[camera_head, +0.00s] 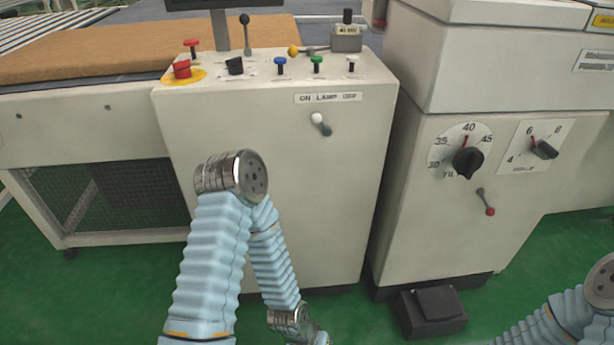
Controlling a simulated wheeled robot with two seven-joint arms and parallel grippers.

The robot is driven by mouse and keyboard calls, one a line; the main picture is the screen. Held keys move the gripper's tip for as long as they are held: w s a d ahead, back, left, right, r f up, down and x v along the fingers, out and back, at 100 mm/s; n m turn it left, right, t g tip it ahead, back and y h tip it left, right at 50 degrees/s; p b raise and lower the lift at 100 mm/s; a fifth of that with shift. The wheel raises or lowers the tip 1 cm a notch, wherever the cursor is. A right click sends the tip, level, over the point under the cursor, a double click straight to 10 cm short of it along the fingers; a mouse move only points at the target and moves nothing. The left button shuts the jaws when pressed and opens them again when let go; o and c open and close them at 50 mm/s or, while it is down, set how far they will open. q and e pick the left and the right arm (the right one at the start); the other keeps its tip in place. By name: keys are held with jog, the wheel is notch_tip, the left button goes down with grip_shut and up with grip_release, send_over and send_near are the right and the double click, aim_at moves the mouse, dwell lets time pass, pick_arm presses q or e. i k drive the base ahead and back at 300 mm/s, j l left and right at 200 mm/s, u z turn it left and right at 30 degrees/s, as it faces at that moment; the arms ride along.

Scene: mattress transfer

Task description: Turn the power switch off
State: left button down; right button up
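A cream control cabinet (185,125) stands in front of me. A lever switch (320,123) with a white knob sits on the front under an "ON LAMP OFF" label (328,97). No label reading "power" is legible, so I cannot tell which control is the power switch. My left arm's bent elbow is in front of the cabinet; neither gripper shows.
A second machine (400,200) at right carries two black dials (468,160) (544,150) and a red-knobbed lever (486,202). A black foot pedal (432,310) lies on the green floor. A brown mattress (140,50) lies behind at left. A tall black-knobbed lever (246,35) rises from the cabinet.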

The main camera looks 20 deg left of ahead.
aim_at(182, 69)
jog(key=k+u, duration=0.1)
jog(key=u, duration=1.35)
jog(key=i+j+z, duration=0.2)
jog(key=j+z, duration=0.2)
jog(key=j, duration=0.55)
jog(key=j+z, duration=0.35)
jog(key=j, duration=0.55)
